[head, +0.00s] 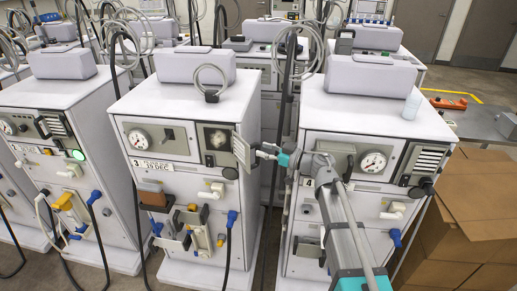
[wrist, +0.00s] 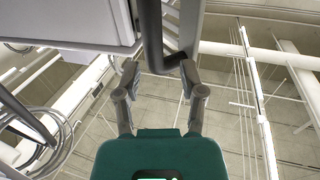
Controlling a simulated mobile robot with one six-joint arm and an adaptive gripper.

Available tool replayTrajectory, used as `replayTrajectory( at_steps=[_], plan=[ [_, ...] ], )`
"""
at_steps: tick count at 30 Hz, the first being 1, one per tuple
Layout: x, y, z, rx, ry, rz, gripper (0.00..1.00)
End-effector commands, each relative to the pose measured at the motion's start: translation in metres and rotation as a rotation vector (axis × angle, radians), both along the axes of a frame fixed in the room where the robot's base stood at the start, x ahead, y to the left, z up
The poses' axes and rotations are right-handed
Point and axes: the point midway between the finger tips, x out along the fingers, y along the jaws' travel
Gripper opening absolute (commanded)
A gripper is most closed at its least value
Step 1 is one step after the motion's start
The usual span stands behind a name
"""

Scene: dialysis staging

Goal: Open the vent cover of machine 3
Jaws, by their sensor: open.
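Machine 3 (head: 165,175) stands in the middle of the head view, with a "3" label beside its gauge. Its slatted vent cover (head: 241,152) stands swung out from the front at the right edge. A dark recess with a round dial (head: 217,139) shows to its left. My gripper (head: 262,152) is at the cover's right side. In the wrist view my gripper (wrist: 160,78) is open, and the cover's dark bent handle (wrist: 152,35) lies between or just beyond the fingertips. The cover's slats (wrist: 170,18) show behind it. I cannot tell whether a finger touches the handle.
Machine 4 (head: 350,215) stands close at the right, behind my arm, its own vent grille (head: 424,162) flat on its front. Another machine (head: 50,165) is at the left. Cardboard boxes (head: 470,215) stand far right. Hoses and clips hang below machine 3's panel.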

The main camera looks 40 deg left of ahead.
Motion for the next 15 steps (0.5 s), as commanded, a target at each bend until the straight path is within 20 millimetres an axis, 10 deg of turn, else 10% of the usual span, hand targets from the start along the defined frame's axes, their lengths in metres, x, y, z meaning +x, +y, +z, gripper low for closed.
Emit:
replayTrajectory(
  at_steps=[15],
  plan=[
    [0.016, -0.074, -0.002, -0.008, -0.004, -0.003, 0.54]
  ],
)
